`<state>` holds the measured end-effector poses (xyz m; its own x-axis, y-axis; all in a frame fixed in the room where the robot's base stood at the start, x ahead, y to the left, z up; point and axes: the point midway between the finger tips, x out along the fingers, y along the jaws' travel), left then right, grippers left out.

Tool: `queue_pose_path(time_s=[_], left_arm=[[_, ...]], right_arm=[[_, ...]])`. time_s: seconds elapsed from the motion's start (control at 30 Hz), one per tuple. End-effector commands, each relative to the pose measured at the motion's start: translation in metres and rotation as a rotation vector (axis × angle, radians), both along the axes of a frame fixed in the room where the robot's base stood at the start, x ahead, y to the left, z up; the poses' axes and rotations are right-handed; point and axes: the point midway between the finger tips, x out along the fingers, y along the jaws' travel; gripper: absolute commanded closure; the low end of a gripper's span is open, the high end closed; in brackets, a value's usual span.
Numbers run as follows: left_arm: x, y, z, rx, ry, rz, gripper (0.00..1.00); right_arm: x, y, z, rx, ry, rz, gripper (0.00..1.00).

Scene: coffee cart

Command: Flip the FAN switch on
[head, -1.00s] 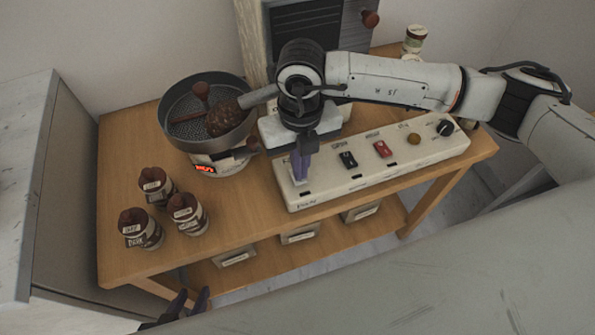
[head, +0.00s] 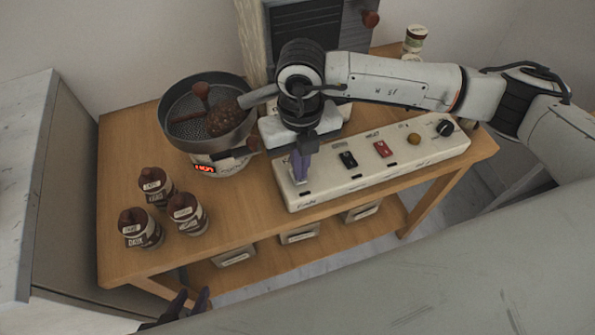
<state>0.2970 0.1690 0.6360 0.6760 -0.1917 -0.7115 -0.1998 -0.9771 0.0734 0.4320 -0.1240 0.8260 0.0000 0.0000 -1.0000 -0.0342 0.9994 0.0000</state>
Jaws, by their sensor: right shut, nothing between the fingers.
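A long white control panel (head: 340,186) lies on the wooden table. It carries a black rocker switch (head: 348,160), a red rocker switch (head: 382,149), a round amber button (head: 414,138) and a black knob (head: 445,128). The small labels are too blurred to read, so I cannot tell which is the FAN switch. My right gripper (head: 301,178) is shut and empty, pointing down at the panel's left end. Its fingertips cover whatever control is there; I cannot tell whether they touch it. My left gripper (head: 190,300) is open at the bottom edge, away from the panel.
A dark round pan (head: 176,99) with brown contents sits on a base with a red display (head: 204,168), left of my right gripper. Several brown-lidded jars (head: 186,214) stand at the table's left. Bins (head: 300,235) are on the lower shelf. A grey machine (head: 320,25) stands behind.

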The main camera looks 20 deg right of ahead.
Motion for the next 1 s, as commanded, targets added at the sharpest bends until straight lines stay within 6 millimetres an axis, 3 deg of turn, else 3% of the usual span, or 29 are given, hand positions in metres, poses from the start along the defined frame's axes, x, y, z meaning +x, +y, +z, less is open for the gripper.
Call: queue_pose_path(time_s=[1.0], left_arm=[[-0.002, 0.0, -0.015, -0.001, 0.004, 0.0, 0.69]], right_arm=[[0.0, 0.0, -0.016, 0.0, 0.0, 0.0, 1.0]])
